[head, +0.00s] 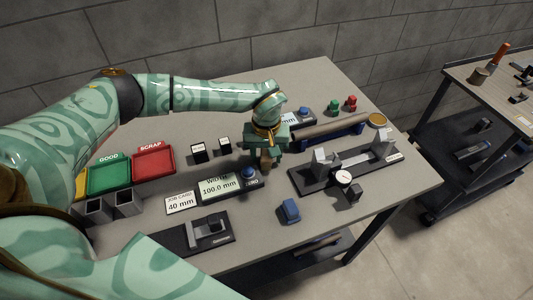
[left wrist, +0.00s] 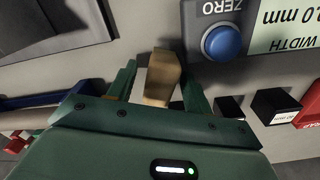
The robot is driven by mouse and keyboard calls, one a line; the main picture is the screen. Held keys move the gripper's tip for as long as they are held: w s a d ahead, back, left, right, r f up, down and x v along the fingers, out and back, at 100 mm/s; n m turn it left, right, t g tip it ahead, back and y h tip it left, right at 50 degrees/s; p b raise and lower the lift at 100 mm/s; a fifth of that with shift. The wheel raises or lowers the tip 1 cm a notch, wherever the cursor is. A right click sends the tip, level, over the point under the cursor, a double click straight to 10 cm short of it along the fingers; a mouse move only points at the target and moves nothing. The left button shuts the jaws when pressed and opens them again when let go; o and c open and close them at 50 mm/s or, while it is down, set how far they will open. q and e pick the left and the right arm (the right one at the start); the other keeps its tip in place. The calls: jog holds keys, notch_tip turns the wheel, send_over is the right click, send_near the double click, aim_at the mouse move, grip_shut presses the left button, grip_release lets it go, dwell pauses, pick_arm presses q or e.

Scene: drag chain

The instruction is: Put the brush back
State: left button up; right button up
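My left gripper (head: 266,146) is above the middle of the bench, fingers pointing down, just behind the blue ZERO button. A brown wooden piece, which looks like the brush (head: 266,161), shows beneath it. Bristles cannot be made out, and the palm hides part of the piece. I cannot tell whether its lower end touches the bench. My right gripper is not in view.
The width display (head: 219,187) is in front of the gripper. A long brown bar lies on a blue rack (head: 331,134) to its right, near a gauge fixture (head: 343,176). Green and red trays (head: 154,161) are left; a small blue block (head: 290,210) is at the front.

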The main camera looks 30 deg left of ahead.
aim_at(266, 153)
pick_arm(q)
jog(key=shift+r, duration=0.1)
jog(key=shift+r, duration=0.35)
notch_tip(266, 153, up, 12)
jog(key=p, duration=0.2)
jog(key=shift+f, duration=0.25)
dwell(0.3)
